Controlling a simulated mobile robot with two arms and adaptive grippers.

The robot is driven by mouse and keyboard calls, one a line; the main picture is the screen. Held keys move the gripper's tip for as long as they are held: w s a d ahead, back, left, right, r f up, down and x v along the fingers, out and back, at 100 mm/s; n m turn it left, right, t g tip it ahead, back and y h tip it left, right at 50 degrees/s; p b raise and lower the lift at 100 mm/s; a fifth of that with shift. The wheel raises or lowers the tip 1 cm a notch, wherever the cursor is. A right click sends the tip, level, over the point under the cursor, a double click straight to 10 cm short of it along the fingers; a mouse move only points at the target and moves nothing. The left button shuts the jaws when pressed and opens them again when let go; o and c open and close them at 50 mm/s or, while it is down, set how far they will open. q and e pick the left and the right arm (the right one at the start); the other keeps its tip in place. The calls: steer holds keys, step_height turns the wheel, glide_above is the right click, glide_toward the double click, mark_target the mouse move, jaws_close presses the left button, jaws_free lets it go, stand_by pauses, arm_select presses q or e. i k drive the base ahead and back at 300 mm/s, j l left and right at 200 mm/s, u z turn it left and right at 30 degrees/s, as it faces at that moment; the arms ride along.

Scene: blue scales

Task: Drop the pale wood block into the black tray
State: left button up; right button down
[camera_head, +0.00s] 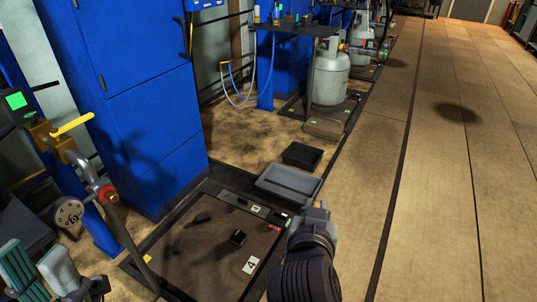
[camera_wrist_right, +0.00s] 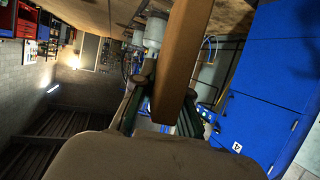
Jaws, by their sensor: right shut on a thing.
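The black tray (camera_head: 302,155) lies on the floor in the head view, just beyond a grey tray, and looks empty. The block is not discernible in the head view. My left gripper (camera_head: 40,272) is at the lower left with its fingers apart, empty.
The grey tray (camera_head: 288,183) sits at the edge of a dark scale platform (camera_head: 190,250) with small black weights on it. A blue cabinet (camera_head: 130,100) and a yellow-handled valve (camera_head: 72,125) stand left. A gas cylinder (camera_head: 328,75) stands beyond. Floor at right is clear.

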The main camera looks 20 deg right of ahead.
mark_target(299, 157)
steer(key=i+l+u, duration=0.35)
steer(key=l, duration=0.3)
steer(key=i+l+u, duration=0.15)
steer(key=l, duration=0.25)
steer(key=i+l+u, duration=0.2)
steer(key=l, duration=0.2)
steer(key=i+l+u, duration=0.15)
steer(key=l, duration=0.25)
steer(key=i+l, duration=0.1)
steer(key=l, duration=0.3)
steer(key=i+l, duration=0.15)
steer(key=l, duration=0.25)
steer(key=i+l, duration=0.1)
steer(key=l, duration=0.3)
steer(key=i+l, duration=0.1)
steer(key=l, duration=0.25)
steer(key=i+l, duration=0.15)
steer(key=l, duration=0.25)
steer(key=u, duration=0.05)
